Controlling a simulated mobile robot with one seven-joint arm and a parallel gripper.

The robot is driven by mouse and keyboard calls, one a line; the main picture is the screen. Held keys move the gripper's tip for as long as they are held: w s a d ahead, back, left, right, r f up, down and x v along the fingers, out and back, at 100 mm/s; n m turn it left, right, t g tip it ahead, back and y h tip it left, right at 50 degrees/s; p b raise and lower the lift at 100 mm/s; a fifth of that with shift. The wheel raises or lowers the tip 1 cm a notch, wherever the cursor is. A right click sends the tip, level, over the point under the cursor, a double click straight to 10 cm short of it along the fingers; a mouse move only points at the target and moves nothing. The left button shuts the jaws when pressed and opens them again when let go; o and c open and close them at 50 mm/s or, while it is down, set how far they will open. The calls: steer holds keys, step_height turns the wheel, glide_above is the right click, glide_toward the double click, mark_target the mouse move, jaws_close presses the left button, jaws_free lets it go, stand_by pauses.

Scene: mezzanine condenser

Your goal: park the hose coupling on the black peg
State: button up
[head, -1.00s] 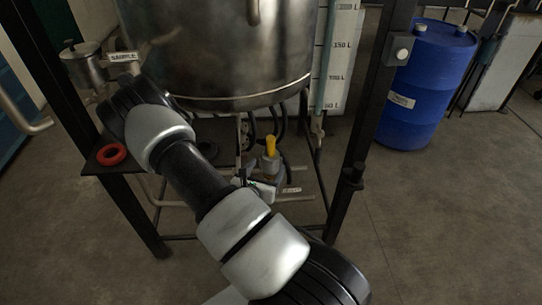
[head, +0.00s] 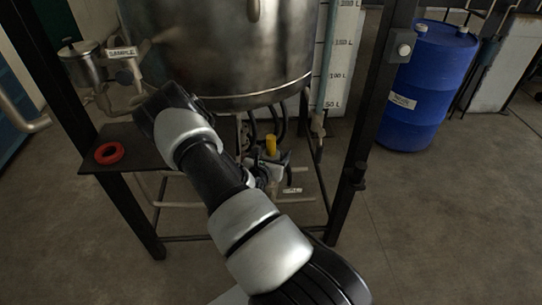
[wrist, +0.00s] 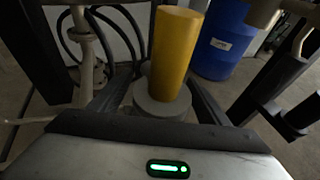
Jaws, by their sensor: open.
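A yellow cylinder on a grey round collar, which looks like the hose coupling (wrist: 174,55), stands upright in the wrist view. It also shows beneath the tank in the head view (head: 271,146). My gripper (wrist: 160,88) is open, with one dark finger to each side of the grey collar. I cannot tell whether the fingers touch it, and the lower part of the collar is hidden by my gripper. In the head view my arm hides most of the gripper. The black peg (head: 357,176) sticks out from the right frame post; it appears empty.
The steel tank (head: 215,50) hangs above, with black hoses (head: 280,122) and pipework below it. A dark shelf with a red ring (head: 109,152) is at left. The blue drum (head: 425,88) stands behind the right post. The floor at right is clear.

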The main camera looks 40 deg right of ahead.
steer(key=c, duration=1.3)
steer(key=shift+r, duration=0.1)
steer(key=shift+c, duration=0.8)
steer(key=shift+r, duration=0.1)
